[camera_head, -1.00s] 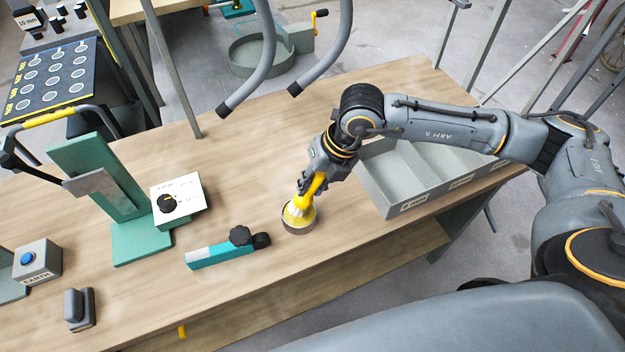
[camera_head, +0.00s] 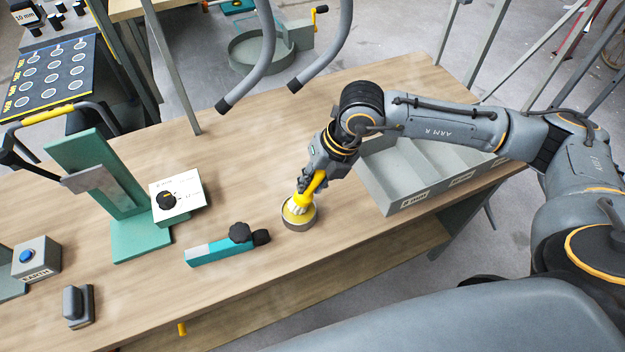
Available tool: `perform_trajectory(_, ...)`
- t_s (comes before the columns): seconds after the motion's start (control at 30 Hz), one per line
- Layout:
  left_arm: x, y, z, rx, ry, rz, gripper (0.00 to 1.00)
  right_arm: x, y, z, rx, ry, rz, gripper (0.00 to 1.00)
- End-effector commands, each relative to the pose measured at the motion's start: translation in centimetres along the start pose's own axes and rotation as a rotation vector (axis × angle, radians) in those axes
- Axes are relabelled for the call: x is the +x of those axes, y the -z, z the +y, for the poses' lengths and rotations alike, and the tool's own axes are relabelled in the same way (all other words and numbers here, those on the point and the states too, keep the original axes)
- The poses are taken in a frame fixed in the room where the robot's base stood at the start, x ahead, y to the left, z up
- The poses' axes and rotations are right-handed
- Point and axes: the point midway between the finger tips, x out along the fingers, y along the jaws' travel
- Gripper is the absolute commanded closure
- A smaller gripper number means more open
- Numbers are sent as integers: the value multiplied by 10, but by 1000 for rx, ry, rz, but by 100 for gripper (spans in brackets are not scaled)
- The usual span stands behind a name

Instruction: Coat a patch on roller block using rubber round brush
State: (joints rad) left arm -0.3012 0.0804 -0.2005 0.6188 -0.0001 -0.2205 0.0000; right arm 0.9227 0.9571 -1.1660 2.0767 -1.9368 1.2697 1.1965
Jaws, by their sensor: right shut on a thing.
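The brush (camera_head: 313,187) has a yellow handle and a pale ribbed lower part. My right gripper (camera_head: 316,178) is shut on its handle and holds it tilted. The brush's lower end is inside a round, shallow grey pot (camera_head: 299,224) with a yellow inside; the bristle tip is hidden, so I cannot tell whether it touches the bottom. The roller block (camera_head: 222,251) is a teal bar with a pale left end, a black knob and a dark roller at its right end. It lies on the table just left of the pot. My left gripper is not in view.
A grey divided bin (camera_head: 405,199) stands right of the pot, under my right arm. A white dial box (camera_head: 183,201), a green stand (camera_head: 140,240), a blue-button box (camera_head: 38,262) and a dark grey block (camera_head: 78,306) are on the left. The wooden table (camera_head: 255,140) is clear behind.

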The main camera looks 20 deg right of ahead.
Motion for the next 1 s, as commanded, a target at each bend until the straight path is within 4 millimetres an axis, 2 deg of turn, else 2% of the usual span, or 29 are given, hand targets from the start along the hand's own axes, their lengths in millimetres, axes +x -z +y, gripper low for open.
perform_trajectory(1.0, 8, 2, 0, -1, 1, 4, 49, 7, 1, -2, 0, -1, 0, 100)
